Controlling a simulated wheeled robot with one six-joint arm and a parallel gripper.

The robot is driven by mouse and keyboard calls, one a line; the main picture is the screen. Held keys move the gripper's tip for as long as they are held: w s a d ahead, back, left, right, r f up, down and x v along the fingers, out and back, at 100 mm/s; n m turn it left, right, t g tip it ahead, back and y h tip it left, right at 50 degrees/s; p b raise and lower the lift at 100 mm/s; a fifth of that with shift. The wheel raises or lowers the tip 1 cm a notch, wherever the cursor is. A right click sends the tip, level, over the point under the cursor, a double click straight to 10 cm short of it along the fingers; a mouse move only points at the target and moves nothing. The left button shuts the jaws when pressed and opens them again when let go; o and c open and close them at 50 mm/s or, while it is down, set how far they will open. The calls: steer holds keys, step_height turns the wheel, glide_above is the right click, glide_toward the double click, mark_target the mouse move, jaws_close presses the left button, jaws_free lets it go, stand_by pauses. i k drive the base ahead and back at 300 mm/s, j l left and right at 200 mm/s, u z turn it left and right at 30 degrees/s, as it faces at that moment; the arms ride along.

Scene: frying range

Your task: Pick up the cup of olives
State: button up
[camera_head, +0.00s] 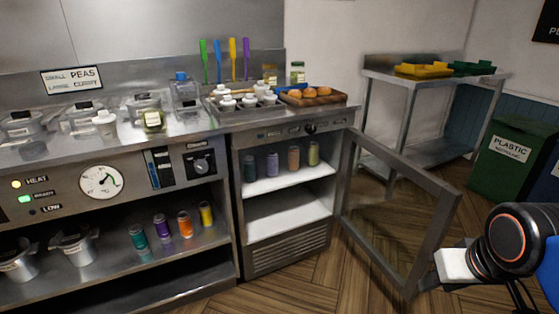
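No label reading olives can be made out in the camera_head view, so I cannot tell for sure which container is the cup of olives. An olive-green cup (313,153) stands at the right end of a row on the upper shelf of the open cabinet. Beside it stand a tan cup (293,159), a purple cup (272,163) and a grey-blue cup (249,169). A jar with green contents (153,121) stands on the steel counter. Part of my arm (515,240) shows at the right edge, apart from the cups. My gripper's fingertips do not show.
The cabinet's glass door (385,255) stands open to the right, between the shelf and my arm. A bread tray (310,101) sits on the counter. A lower shelf (185,247) holds several coloured containers. A green bin (510,157) stands at the right; wooden floor is clear.

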mark_target(107, 132)
steer(key=u, duration=1.45)
steer(key=i, duration=1.25)
steer(key=i+j, duration=0.15)
steer(key=i+j+z, duration=0.15)
steer(key=j, duration=0.15)
